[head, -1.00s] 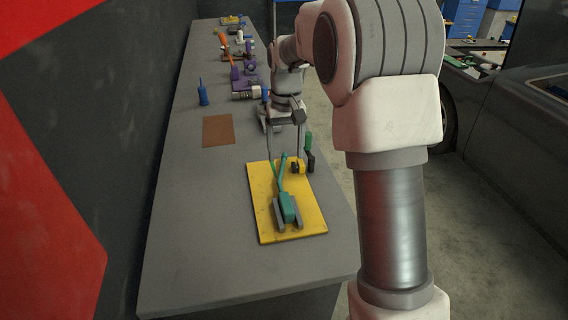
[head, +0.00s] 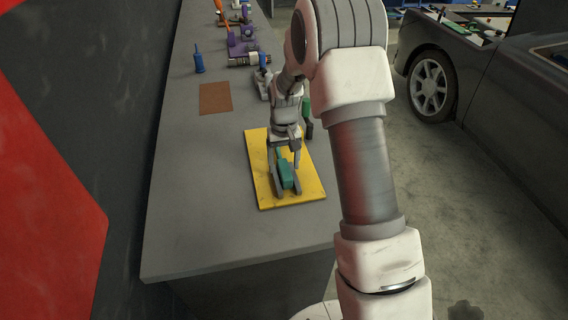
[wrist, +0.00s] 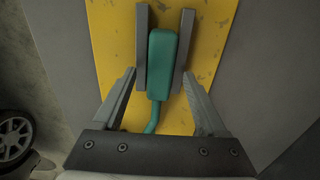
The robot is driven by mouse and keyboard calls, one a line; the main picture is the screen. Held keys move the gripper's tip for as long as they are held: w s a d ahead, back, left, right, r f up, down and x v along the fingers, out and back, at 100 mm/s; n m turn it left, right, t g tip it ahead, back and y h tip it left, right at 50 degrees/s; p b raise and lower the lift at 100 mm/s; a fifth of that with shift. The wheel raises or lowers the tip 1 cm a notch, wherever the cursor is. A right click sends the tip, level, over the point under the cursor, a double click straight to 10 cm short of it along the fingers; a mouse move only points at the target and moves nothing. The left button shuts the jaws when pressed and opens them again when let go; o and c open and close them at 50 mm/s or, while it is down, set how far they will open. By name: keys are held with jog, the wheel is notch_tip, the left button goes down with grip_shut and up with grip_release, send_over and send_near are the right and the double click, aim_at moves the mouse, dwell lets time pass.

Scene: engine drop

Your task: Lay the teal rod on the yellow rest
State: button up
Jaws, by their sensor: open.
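The teal rod (head: 286,175) lies on a scuffed yellow board (head: 310,196) on the bench. In the wrist view its thick teal end (wrist: 161,62) sits between two parallel grey bars (wrist: 141,48), and a thin bent part runs back towards my gripper. My gripper (wrist: 160,78) is open, with one finger on each side of the rod and no visible contact.
An upright green piece (head: 307,110) stands close beside my arm. A brown mat (head: 215,98), a blue bottle-like item (head: 198,63) and purple parts (head: 240,48) lie farther back. The bench is clear left of the board. A car (head: 455,75) stands to the right.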

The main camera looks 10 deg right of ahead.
jog(key=shift+f, duration=0.35)
grip_shut()
jog(key=shift+r, duration=0.1)
dwell(0.3)
jog(key=shift+s, duration=0.15)
jog(key=shift+s, duration=1.1)
grip_release()
